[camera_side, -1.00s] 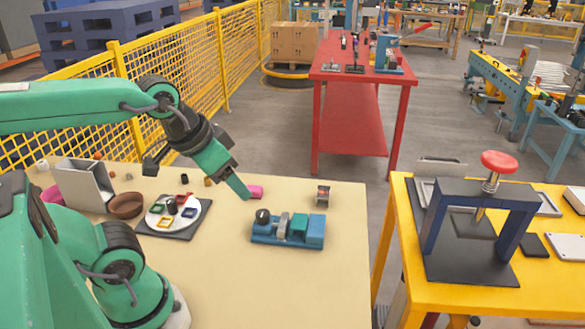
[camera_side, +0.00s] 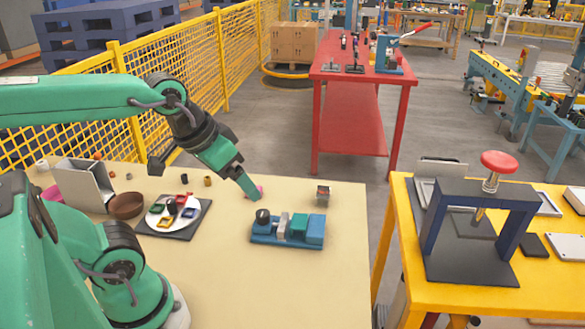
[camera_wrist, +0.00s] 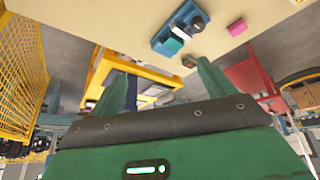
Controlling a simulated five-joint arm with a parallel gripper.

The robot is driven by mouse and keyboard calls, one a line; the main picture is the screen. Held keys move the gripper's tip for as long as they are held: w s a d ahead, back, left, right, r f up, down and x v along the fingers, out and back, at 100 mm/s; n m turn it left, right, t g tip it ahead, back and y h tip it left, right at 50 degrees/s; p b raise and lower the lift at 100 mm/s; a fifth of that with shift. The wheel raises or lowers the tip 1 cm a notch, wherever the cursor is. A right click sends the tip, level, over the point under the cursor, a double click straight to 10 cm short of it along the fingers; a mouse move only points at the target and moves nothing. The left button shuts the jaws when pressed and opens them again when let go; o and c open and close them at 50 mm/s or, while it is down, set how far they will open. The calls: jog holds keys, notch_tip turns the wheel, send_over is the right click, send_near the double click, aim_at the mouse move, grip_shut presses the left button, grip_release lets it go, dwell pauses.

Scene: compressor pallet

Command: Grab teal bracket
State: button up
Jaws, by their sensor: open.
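The teal bracket (camera_side: 299,227) sits on a blue pallet fixture (camera_side: 275,240) on the cream table, between a pale grey part (camera_side: 283,226) and a blue block (camera_side: 315,229). In the wrist view the teal bracket (camera_wrist: 173,45) shows on the blue fixture (camera_wrist: 163,36) near the upper middle. My gripper (camera_side: 255,195) is above the table, behind and to the left of the fixture in the side view, apart from the bracket. In the wrist view its two green fingers (camera_wrist: 165,67) are spread with nothing held between them.
A pink block (camera_side: 260,189) is partly hidden behind my gripper's tip. A small dark-and-red block (camera_side: 323,195) stands behind the fixture. A plate with coloured parts (camera_side: 157,219), a brown bowl (camera_side: 126,206) and a grey bin (camera_side: 85,185) are at left. The table's front right is clear.

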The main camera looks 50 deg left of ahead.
jog(key=n, duration=0.1)
jog(key=n+g, duration=0.5)
jog(key=n, duration=2)
send_over(295, 220)
jog(key=shift+f, duration=6.9)
jog(key=shift+f, duration=0.1)
jog(key=shift+f, duration=1.25)
jog(key=shift+f, duration=0.1)
jog(key=shift+d+f, duration=0.1)
jog(key=shift+f, duration=2.35)
jog(key=shift+c, duration=0.2)
